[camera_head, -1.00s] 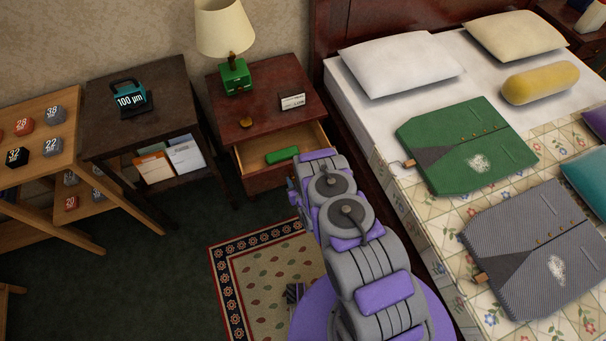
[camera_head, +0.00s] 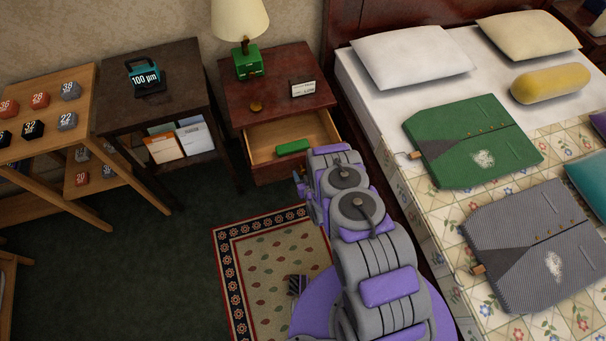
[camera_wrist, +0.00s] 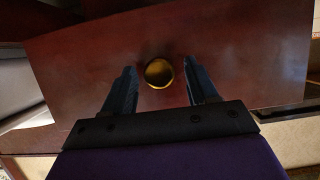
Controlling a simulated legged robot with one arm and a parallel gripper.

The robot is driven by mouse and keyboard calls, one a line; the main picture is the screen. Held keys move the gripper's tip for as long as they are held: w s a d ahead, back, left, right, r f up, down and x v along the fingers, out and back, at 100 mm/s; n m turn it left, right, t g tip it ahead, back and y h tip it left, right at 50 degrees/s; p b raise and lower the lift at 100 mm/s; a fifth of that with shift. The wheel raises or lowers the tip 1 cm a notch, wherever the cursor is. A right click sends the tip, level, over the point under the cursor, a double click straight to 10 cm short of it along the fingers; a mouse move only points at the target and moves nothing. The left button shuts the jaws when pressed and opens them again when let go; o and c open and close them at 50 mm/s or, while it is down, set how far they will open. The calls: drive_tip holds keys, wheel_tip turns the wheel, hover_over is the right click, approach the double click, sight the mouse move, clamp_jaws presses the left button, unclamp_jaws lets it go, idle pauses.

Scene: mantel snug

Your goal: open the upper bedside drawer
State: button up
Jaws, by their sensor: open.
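The upper drawer (camera_head: 262,154) of the reddish bedside cabinet (camera_head: 228,93) is pulled well out in the head view, with a green object (camera_head: 293,147) inside. In the wrist view the dark red drawer front (camera_wrist: 240,50) fills most of the picture, with a round brass knob (camera_wrist: 159,73) in its middle. My gripper (camera_wrist: 158,67) is open, with one finger on each side of the knob and visible gaps between them. In the head view my arm covers the drawer's right front corner, and the knob is hidden.
The bed (camera_head: 362,100) is close on the right. A dark side table (camera_head: 190,85) stands left. Carpet (camera_head: 150,260) is clear at lower left.

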drive_tip(key=shift+d, duration=0.15)
drive_tip(key=shift+s+r, duration=0.25)
drive_tip(key=shift+s, duration=0.25)
drive_tip(key=p+v, duration=0.4)
drive_tip(key=v, duration=1.2)
drive_tip(key=shift+p, duration=0.4)
drive_tip(key=shift+s+d, duration=0.1)
drive_tip(key=shift+d, duration=0.05)
